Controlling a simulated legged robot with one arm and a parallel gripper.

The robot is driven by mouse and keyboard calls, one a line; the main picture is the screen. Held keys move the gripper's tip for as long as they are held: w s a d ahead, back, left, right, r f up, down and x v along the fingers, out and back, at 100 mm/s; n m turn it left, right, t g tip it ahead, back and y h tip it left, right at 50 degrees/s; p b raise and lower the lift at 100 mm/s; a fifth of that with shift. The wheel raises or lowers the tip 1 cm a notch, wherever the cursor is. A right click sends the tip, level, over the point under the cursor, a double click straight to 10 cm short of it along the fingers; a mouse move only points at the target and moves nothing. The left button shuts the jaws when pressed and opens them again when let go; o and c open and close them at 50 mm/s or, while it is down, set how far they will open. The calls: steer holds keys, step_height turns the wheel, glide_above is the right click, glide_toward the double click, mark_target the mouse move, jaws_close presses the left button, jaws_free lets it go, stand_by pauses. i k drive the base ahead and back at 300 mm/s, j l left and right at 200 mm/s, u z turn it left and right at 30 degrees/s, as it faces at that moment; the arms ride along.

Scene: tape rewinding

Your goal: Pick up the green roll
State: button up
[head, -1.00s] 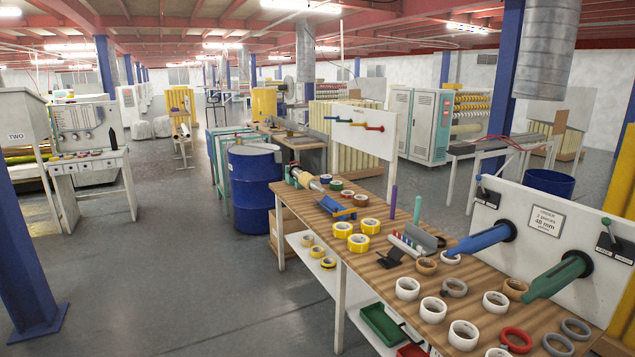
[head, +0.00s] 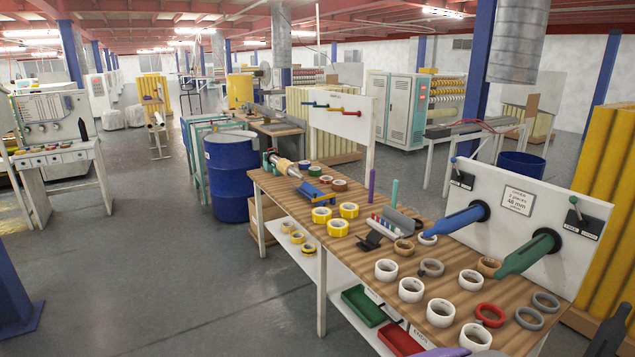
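A small green roll (head: 315,171) lies flat near the far left end of the wooden workbench (head: 345,262). It is next to a white-and-brown roll (head: 304,164) and a reddish roll (head: 325,180). A blue dispenser (head: 314,193) lies just in front of it. The green roll is small in the picture. I cannot see my gripper clearly in this view.
Yellow rolls (head: 349,210) lie mid-bench; white rolls (head: 411,290), a red roll (head: 490,315) and grey rolls (head: 529,318) lie nearer. Blue (head: 455,223) and green (head: 528,254) spindles jut over the right side. A blue barrel (head: 229,178) stands beyond; left floor is clear.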

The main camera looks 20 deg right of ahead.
mark_target(315, 172)
steer(key=i+j+u, duration=0.2)
steer(key=i, duration=0.75)
steer(key=i+j+u, duration=0.25)
steer(key=i, duration=0.7)
steer(key=i+z, duration=0.2)
steer(key=i, duration=1.65)
steer(key=i+z, duration=0.45)
steer(key=i, duration=0.15)
steer(key=i+j+z, duration=0.25)
steer(key=i+z, duration=0.2)
steer(key=i, duration=0.15)
steer(key=i+l+z, duration=0.15)
steer(key=i+z, duration=0.5)
steer(key=i, duration=0.2)
